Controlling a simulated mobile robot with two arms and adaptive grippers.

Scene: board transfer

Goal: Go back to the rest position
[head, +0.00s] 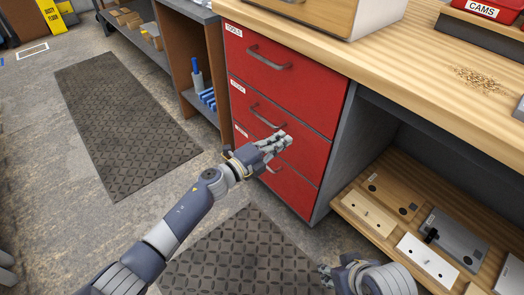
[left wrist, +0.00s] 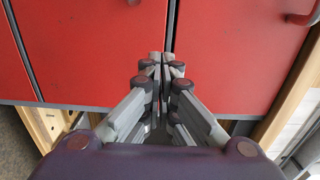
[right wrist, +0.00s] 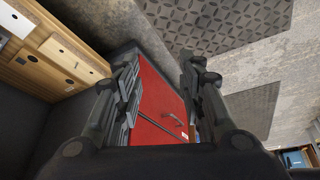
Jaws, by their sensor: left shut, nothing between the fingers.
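My left gripper (head: 284,140) is in front of the red drawer cabinet (head: 295,95), beside the lower drawers. In the left wrist view its fingers (left wrist: 161,58) are together with nothing between them, and red drawer fronts fill the view behind. My right gripper (head: 330,272) is at the bottom edge of the head view, mostly cut off, low in front of the wooden shelf. In the right wrist view its fingers (right wrist: 162,65) stand apart and empty, with the red cabinet seen between them. The drawers look closed.
The wooden worktop (head: 420,55) runs above the cabinet, with a red CAMS bin (head: 485,12) on it. The lower shelf (head: 350,208) holds several boards and plates. Dark floor mats (head: 125,125) lie at left and in front.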

